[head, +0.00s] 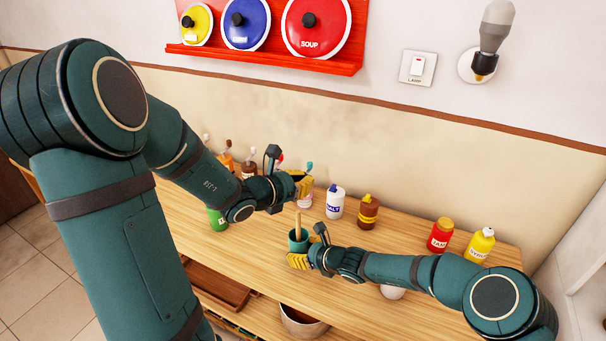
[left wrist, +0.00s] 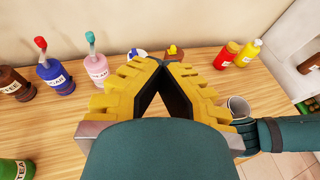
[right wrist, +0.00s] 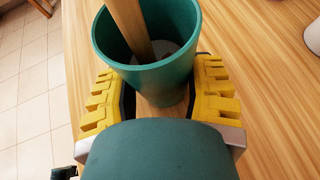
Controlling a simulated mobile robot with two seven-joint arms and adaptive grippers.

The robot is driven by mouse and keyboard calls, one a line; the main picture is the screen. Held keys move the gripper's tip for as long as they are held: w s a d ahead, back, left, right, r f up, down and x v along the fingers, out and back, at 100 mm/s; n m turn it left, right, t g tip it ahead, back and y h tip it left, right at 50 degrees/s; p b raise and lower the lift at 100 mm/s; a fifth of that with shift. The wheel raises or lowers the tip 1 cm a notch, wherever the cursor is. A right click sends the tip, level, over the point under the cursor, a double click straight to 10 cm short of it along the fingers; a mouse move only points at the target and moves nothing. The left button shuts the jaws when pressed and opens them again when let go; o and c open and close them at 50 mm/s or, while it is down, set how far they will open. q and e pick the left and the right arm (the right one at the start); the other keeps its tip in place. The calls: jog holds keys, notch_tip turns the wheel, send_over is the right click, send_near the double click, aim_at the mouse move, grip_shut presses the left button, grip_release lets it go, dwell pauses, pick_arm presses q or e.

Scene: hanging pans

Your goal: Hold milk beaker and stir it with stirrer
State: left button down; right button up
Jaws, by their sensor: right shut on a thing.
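The milk beaker is a teal cup (head: 299,246) standing on the wooden table. A wooden stirrer (head: 298,222) leans in it and sticks out above the rim. My right gripper (head: 298,261) is shut around the beaker. In the right wrist view, the beaker (right wrist: 150,82) sits between the yellow fingers, with the stirrer (right wrist: 130,28) against its inner side and something pale at the bottom. My left gripper (head: 301,183) is in the air above the table, behind the beaker. In the left wrist view, its fingertips (left wrist: 164,63) meet with nothing seen between them.
A white salt bottle (head: 335,204) and a brown bottle (head: 367,212) stand behind the beaker. Red (head: 440,235) and yellow (head: 481,245) bottles stand at the right. A white cup (left wrist: 238,106) is near my right arm. A red shelf (head: 265,58) holds lids on the wall.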

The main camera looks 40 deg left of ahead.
pick_arm(q)
notch_tip(320, 180, down, 9)
dwell(1.0)
jog(key=shift+s, duration=0.15)
dwell(0.4)
dwell(1.6)
dwell(0.5)
